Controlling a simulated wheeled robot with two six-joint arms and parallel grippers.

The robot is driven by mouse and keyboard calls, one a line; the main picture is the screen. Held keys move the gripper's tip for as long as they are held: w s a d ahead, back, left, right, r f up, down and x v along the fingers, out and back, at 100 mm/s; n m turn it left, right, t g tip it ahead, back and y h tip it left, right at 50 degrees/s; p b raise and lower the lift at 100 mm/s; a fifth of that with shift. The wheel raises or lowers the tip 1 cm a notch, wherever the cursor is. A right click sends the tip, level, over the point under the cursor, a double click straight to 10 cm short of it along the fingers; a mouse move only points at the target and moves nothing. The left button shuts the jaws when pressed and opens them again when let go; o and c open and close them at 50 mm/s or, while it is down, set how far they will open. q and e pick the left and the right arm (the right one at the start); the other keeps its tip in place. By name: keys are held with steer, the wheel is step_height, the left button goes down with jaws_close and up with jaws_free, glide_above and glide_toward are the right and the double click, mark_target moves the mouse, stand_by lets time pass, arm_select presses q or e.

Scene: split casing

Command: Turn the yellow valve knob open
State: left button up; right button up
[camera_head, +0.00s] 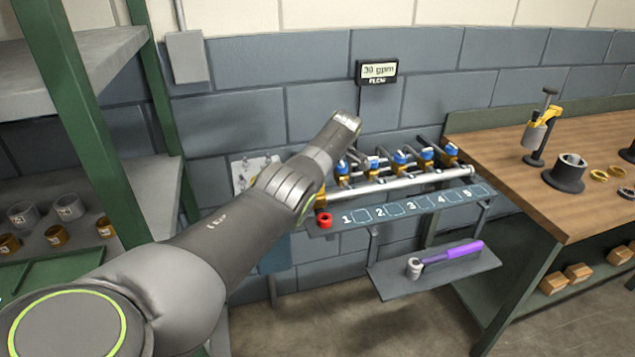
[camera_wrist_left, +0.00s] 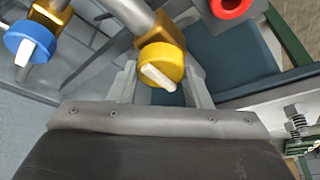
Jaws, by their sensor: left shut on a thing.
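The yellow valve knob (camera_wrist_left: 160,64) sits on a brass fitting at the end of a pipe in the left wrist view. A white bar lies slantwise across its face. My left gripper (camera_wrist_left: 160,80) is shut on the knob, with one finger on each side of it. In the head view my left arm reaches across to the left end of the valve row and hides the knob and fingers. My right gripper is in neither view.
Several blue-knobbed valves (camera_head: 399,158) stand along the pipe to the right, above a numbered shelf (camera_head: 405,205). A red ring (camera_head: 324,219) is close by. A purple-handled tool (camera_head: 452,252) lies on a lower tray. The flow display (camera_head: 377,70) reads 30 gpm.

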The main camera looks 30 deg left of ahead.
arm_select(q)
steer(key=shift+w+r, duration=0.35)
steer(key=shift+r, duration=0.15)
steer(key=o, duration=1)
steer(key=shift+w+f, duration=0.3)
steer(key=shift+w, duration=0.05)
steer(key=shift+d, duration=0.1)
steer(key=shift+s+f, duration=0.1)
steer(key=shift+f, duration=0.1)
steer(key=shift+r, duration=0.1)
steer(key=shift+d+r, duration=0.1)
steer(key=shift+r, duration=0.2)
steer(key=b+v, duration=0.1)
steer(key=v, duration=1.5)
steer(key=shift+w+d+r, duration=0.15)
steer(key=shift+w+r, duration=0.2)
steer(key=shift+w, duration=0.05)
